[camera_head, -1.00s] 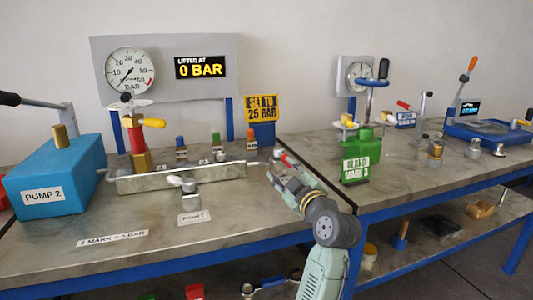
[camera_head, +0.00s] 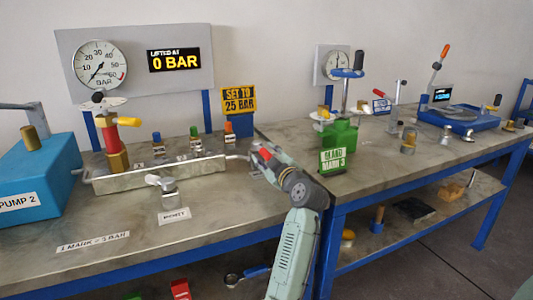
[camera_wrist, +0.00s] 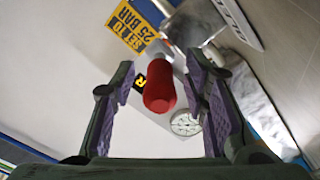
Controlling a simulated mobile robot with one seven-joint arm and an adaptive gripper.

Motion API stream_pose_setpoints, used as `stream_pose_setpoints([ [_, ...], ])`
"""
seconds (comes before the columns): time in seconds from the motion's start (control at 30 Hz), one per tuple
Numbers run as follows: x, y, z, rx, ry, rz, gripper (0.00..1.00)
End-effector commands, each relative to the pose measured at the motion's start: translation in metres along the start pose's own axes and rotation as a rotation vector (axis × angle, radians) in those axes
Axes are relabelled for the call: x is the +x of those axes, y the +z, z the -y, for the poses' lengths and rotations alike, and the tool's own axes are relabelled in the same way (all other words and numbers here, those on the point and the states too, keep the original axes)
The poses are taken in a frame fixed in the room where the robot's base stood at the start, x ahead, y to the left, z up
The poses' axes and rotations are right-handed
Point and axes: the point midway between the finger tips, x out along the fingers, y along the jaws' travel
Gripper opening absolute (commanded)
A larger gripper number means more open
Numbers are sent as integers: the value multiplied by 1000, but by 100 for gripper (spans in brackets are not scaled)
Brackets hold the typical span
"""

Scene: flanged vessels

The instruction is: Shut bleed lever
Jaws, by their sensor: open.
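A red lever grip (camera_head: 264,156), seemingly the bleed lever, is at the right end of the metal manifold block (camera_head: 150,180). My gripper (camera_head: 257,154) is at this grip and partly hides it in the head view. In the wrist view the red grip (camera_wrist: 160,88) lies between the two open fingers of my gripper (camera_wrist: 167,85), closer to the right finger. The lever's pivot is hidden in the head view.
A yellow "SET TO 25 BAR" sign (camera_head: 238,99) stands close behind my gripper. A gauge panel (camera_head: 140,65) reading 0 BAR is at the back left. The green gland unit (camera_head: 339,138) is on the right bench. The left bench's front is mostly clear.

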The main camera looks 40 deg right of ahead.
Motion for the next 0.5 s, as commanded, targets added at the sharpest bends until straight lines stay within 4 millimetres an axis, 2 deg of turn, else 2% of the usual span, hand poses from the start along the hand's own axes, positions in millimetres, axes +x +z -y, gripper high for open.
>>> stream_pose_setpoints([
  [0.27, 1, 0, 0, -1, 0, 0, 40],
  [0.5, 1, 0, 0, -1, 0, 0, 24],
])
